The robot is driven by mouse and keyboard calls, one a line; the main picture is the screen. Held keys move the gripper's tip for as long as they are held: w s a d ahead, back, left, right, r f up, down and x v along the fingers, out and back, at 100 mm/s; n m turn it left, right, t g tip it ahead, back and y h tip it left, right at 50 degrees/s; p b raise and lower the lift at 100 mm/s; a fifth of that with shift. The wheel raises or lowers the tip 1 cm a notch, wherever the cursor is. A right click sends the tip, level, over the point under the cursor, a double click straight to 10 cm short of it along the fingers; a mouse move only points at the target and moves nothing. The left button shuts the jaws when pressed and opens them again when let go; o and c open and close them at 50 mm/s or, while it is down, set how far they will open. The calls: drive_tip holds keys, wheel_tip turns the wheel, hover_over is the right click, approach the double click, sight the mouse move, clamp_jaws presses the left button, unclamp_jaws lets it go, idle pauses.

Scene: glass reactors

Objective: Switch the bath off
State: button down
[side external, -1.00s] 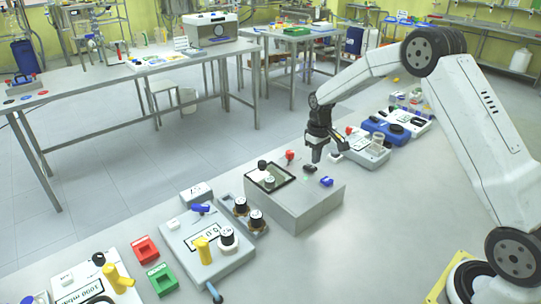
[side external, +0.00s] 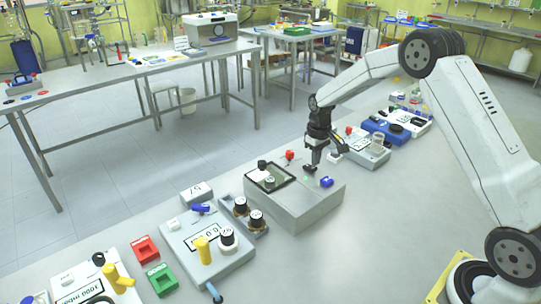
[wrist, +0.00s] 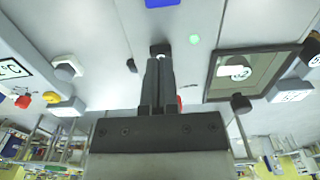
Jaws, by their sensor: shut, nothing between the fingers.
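The bath (side external: 300,205) is a grey box in the middle of the bench, with a dark-framed window (side external: 270,179) on its top. A small black switch (side external: 310,170) sits on the top, also seen in the wrist view (wrist: 160,48). A small green lamp (wrist: 194,39) beside it looks lit. A blue part (side external: 326,182) is near the front corner. My gripper (side external: 314,164) is shut and empty, pointing down with its tips at or just above the switch. In the wrist view the fingertips (wrist: 160,62) partly cover the switch; I cannot tell whether they touch.
A grey device with a beaker (side external: 368,150) and a blue device (side external: 386,130) stand to the right. A device with black and yellow knobs (side external: 208,247) is at left.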

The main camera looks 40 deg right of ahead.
sight(315, 172)
drive_tip(key=shift+f, duration=1.05)
idle(0.6)
drive_tip(key=shift+r, duration=3.55)
drive_tip(key=s+a+t, duration=0.1)
drive_tip(key=s+a, duration=0.5)
drive_tip(key=s, duration=0.5)
drive_tip(key=s+a+t, duration=0.1)
drive_tip(key=s+a, duration=0.6)
drive_tip(key=s, duration=0.5)
drive_tip(key=shift+a+t, duration=0.3)
